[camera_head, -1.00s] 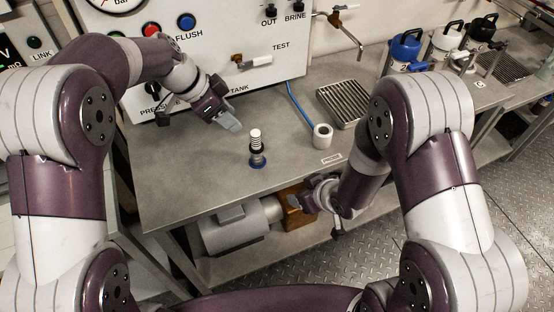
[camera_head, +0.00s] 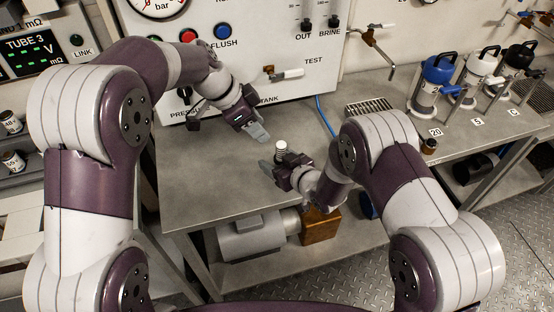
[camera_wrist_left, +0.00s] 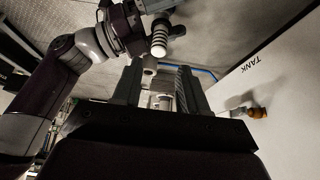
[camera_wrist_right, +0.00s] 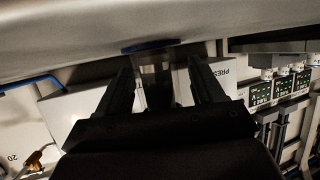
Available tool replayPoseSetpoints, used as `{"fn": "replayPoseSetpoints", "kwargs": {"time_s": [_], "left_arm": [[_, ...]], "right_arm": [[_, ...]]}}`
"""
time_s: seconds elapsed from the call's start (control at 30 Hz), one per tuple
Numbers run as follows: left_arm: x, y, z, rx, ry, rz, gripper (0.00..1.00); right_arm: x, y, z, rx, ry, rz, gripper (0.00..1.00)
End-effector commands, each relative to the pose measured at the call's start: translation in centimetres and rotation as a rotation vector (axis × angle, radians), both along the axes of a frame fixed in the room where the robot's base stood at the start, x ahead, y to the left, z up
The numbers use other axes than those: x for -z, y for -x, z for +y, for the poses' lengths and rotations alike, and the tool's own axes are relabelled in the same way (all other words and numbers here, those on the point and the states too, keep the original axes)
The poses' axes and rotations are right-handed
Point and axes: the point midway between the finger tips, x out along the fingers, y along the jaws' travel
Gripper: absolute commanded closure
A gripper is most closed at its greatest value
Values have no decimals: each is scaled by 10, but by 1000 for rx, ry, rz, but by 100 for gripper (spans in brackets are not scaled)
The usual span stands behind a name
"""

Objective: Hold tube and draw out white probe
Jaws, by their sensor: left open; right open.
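The white ribbed probe (camera_head: 281,148) stands upright on the bench, its top showing just behind my right gripper (camera_head: 270,170). The probe also shows in the left wrist view (camera_wrist_left: 158,38), beyond the fingertips. The tube's lower part is hidden in the head view. In the right wrist view the dark tube (camera_wrist_right: 154,78), with a blue base (camera_wrist_right: 150,46), shows between the open fingers; I cannot tell whether they touch it. My left gripper (camera_head: 260,134) is open and empty, a little above and left of the probe, apart from it.
The panel (camera_head: 260,45) with valves rises behind the bench (camera_head: 190,180). The bench's left part is clear.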

Motion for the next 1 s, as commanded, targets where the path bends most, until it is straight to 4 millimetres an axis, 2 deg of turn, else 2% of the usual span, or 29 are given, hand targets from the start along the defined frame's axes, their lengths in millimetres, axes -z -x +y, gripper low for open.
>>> {"fn": "replayPoseSetpoints", "kwargs": {"time_s": [0.27, 0.3, 0.37, 0.4, 0.47, 0.53, 0.57, 0.67, 0.73, 0.8, 0.9, 1.0], "left_arm": [[0, 0, 0, 0, 0, 0, 57], [0, 0, 0, 0, 0, 0, 57], [0, 0, 0, 0, 0, 0, 57], [0, 0, 0, 0, 0, 0, 57], [0, 0, 0, 0, 0, 0, 57], [0, 0, 0, 0, 0, 0, 54], [0, 0, -1, 1, 0, 0, 44], [-4, 7, -20, 48, 1, -10, 43], [-11, 27, -54, 148, -12, -26, 43], [-6, 61, -79, 262, -141, -39, 43], [0, 79, -81, 100, -290, -20, 43], [0, 82, -78, -138, -363, -41, 43]], "right_arm": [[2, -3, 2, 0, 1, 1, 33], [2, -3, 2, 0, 1, 1, 36], [2, -3, 2, 0, 1, 1, 56], [2, -3, 2, 0, 1, 1, 69], [2, -3, 2, 0, 1, 1, 87], [2, -3, 2, 0, 1, 1, 87], [2, -3, 2, 0, 1, 1, 87], [1, -3, 2, 0, 1, 1, 87], [2, -3, 2, 0, 1, 1, 87], [2, -2, 2, 0, 1, 1, 87], [2, -2, 2, 0, 1, 2, 87], [2, -2, 2, 0, 1, 1, 87]]}}
